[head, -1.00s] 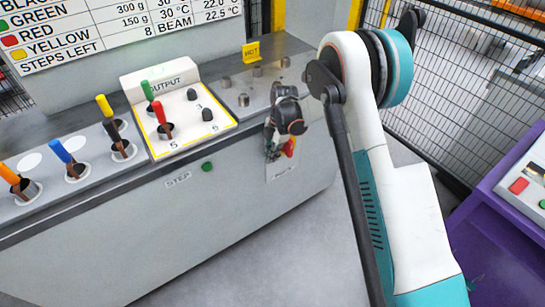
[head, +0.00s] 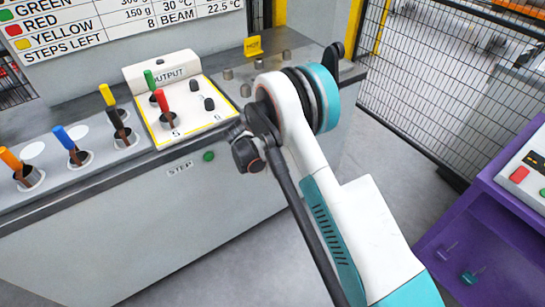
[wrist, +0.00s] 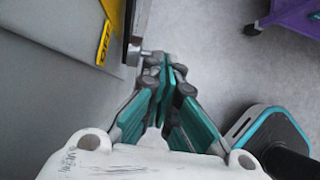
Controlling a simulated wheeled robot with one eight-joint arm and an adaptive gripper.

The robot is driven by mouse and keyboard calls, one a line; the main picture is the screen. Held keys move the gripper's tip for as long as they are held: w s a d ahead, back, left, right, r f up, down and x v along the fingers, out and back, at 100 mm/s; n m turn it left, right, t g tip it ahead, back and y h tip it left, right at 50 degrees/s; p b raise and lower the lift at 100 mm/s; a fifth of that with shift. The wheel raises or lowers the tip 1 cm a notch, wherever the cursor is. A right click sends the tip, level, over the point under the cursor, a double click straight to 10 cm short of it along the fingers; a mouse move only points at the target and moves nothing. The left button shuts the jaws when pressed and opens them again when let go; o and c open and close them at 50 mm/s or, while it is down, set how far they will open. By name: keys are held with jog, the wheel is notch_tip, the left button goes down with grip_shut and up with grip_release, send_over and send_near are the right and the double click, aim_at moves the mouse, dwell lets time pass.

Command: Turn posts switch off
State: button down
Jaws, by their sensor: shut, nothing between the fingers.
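In the head view the bench front carries a green button (head: 208,156) labelled STEP. No posts switch can be made out there now; my arm covers the part of the front panel to the right of that button. My gripper (wrist: 166,65) shows in the wrist view with its teal fingers together and empty. Its tips are close beside a small grey metal knob or post (wrist: 136,54); I cannot tell whether they touch. A yellow plate with dark letters (wrist: 103,43) lies left of the knob. In the head view my gripper is hidden behind my arm.
The output box (head: 170,73) and several coloured levers, such as the blue lever (head: 64,138), stand on the bench. Short metal posts (head: 245,90) stand near the yellow HOT sign (head: 253,46). A purple console (head: 480,225) and mesh fence (head: 440,90) are at right.

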jog(key=d+x, duration=0.1)
jog(key=x, duration=0.5)
jog(key=shift+w+t+h, duration=0.3)
jog(key=shift+w+h, duration=0.1)
jog(key=shift+d, duration=0.2)
jog(key=shift+a, duration=0.1)
dwell(0.4)
